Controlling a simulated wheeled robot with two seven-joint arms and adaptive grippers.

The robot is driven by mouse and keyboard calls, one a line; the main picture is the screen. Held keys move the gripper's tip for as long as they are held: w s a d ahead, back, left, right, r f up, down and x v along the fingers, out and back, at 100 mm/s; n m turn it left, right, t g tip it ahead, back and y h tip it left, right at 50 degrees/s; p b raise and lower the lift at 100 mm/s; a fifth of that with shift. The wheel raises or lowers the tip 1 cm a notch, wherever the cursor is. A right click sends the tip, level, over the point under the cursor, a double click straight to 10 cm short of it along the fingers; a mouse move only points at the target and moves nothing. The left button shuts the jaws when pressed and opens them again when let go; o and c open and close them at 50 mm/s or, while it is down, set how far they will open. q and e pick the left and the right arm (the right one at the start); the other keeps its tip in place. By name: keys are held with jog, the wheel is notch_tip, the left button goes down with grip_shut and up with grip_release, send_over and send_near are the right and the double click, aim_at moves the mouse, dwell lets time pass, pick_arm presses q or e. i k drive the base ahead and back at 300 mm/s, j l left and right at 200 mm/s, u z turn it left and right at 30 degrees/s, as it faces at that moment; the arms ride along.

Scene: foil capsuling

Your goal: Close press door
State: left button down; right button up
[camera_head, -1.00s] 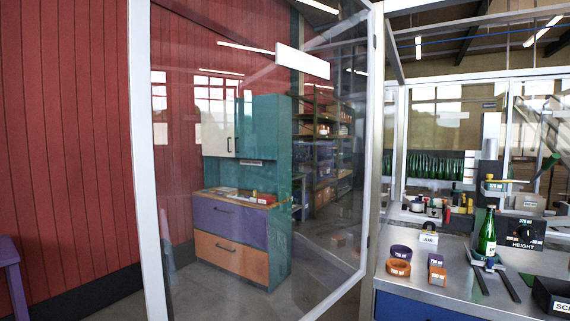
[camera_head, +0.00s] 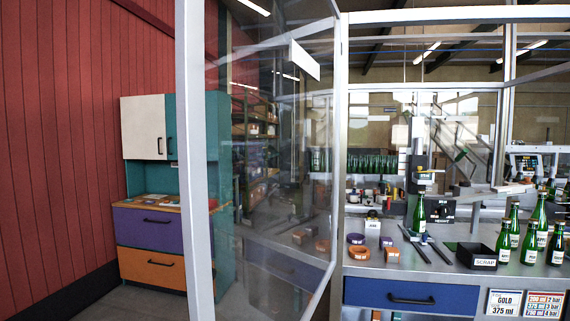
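The press door (camera_head: 265,170) is a clear panel in a pale metal frame. It stands open, swung out toward me on the left of the press opening. A white label or handle plate (camera_head: 304,59) sits high on it. Its near frame post (camera_head: 196,160) runs from top to bottom of the view. Through the opening I see the press (camera_head: 419,165) with a green bottle (camera_head: 419,214) standing at it. Neither of my grippers shows in this view.
The bench (camera_head: 440,275) holds purple and orange rings (camera_head: 355,239), a black scrap bin (camera_head: 477,256) and several green bottles (camera_head: 530,243) at right. A blue drawer (camera_head: 410,297) is below. A teal cabinet (camera_head: 200,130) stands left behind the door.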

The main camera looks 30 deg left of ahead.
aim_at(200, 274)
jog(key=j+z, duration=0.1)
jog(key=j, duration=0.5)
jog(key=k+j+z, duration=0.1)
jog(key=j, duration=0.45)
jog(key=j+z, duration=0.1)
jog(key=j, duration=0.9)
